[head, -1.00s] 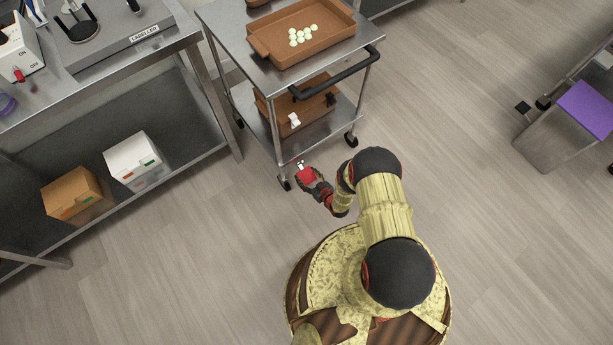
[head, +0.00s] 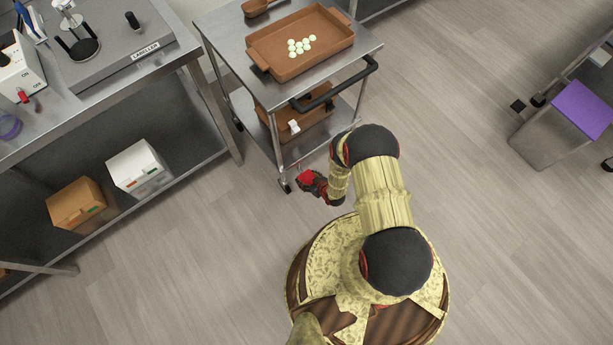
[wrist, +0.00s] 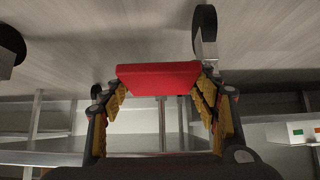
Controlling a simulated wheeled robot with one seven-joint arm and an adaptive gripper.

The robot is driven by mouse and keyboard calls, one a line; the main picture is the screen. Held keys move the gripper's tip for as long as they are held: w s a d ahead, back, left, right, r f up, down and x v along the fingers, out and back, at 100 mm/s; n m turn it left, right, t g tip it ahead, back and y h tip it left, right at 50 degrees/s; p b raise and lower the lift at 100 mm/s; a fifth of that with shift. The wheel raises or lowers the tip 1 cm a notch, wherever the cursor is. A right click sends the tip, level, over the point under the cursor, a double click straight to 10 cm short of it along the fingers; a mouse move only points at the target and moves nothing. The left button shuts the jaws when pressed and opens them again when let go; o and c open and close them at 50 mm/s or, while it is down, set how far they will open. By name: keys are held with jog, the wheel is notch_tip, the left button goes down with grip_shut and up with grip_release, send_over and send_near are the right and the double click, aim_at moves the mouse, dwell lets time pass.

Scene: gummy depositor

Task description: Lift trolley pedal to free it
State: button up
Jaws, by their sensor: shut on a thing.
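The red trolley pedal (head: 306,177) is at the near left caster of the steel trolley (head: 222,42), low above the floor. In the wrist view the red pedal (wrist: 158,76) shows as a wide block between the two yellow-padded fingers. My gripper (wrist: 160,98) is shut on it, one finger at each side. In the head view my gripper (head: 309,181) is small and partly hides the pedal. The near left caster (head: 285,187) stands on the floor beside it. The pedal's link to the caster is hard to make out.
A brown tray (head: 262,60) with several pale round pieces sits on the trolley's top, and another brown tray (head: 310,128) is on its lower shelf. The trolley's black handle (head: 335,88) is above my arm. A workbench (head: 215,125) stands left. Floor is open right.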

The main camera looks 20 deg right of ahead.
jog(key=shift+w+r, duration=0.1)
jog(key=shift+r, duration=0.1)
jog(key=o, duration=1.7)
jog(key=v, duration=1.2)
jog(key=shift+w+r, duration=0.15)
jog(key=shift+r, duration=0.05)
